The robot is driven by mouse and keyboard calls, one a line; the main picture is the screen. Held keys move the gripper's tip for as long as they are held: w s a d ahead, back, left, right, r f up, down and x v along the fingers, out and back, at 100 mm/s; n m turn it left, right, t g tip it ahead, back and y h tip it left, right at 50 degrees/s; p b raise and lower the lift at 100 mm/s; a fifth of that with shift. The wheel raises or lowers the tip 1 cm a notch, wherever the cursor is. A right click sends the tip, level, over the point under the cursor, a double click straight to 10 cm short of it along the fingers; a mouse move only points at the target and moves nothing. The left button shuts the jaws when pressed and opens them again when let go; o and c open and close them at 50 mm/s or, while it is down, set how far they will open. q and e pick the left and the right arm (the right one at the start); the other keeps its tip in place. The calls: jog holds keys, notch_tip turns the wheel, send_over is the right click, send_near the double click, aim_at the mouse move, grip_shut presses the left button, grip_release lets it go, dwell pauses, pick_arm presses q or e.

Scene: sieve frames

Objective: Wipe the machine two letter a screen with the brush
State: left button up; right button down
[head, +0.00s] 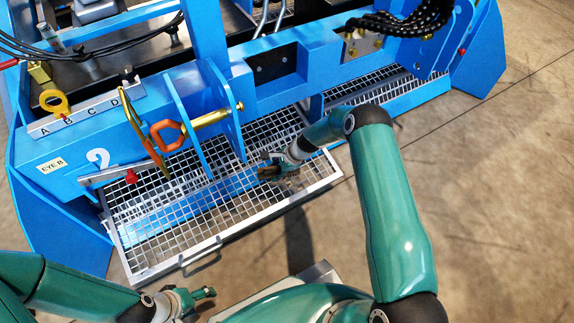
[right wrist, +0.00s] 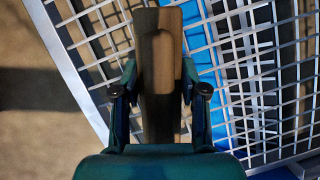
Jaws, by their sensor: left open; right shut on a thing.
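A blue machine (head: 268,93) carries a white 2 and a strip lettered A, B, C and D. A metal-framed wire mesh screen (head: 160,266) slopes out from its front; its rim also shows in the right wrist view (right wrist: 68,72). I cannot read a letter on this screen. My right gripper (head: 280,169) is shut on a brown brush (head: 268,172), over the right part of the screen. In the right wrist view the brush (right wrist: 160,70) lies between the fingers (right wrist: 160,92); its bristles do not show, and contact is unclear. My left gripper (head: 196,298) is open and empty, below the screen.
An orange-handled latch (head: 166,136) and a brass pin (head: 215,116) stick out above the mesh. A small handle (head: 202,262) is on the screen's front edge. The concrete floor (head: 490,200) is clear at the right.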

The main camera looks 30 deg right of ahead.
jog(key=shift+s+a+f+p, duration=0.1)
jog(key=shift+s+a+p, duration=0.05)
jog(key=shift+a, duration=1.55)
jog(key=shift+s+a+f+p, duration=0.1)
jog(key=shift+s+a+p, duration=0.05)
jog(key=shift+a, duration=1.5)
jog(key=shift+a+r, duration=0.15)
jog(key=shift+a, duration=1.2)
jog(key=shift+a+r, duration=0.1)
jog(key=shift+a, duration=1.2)
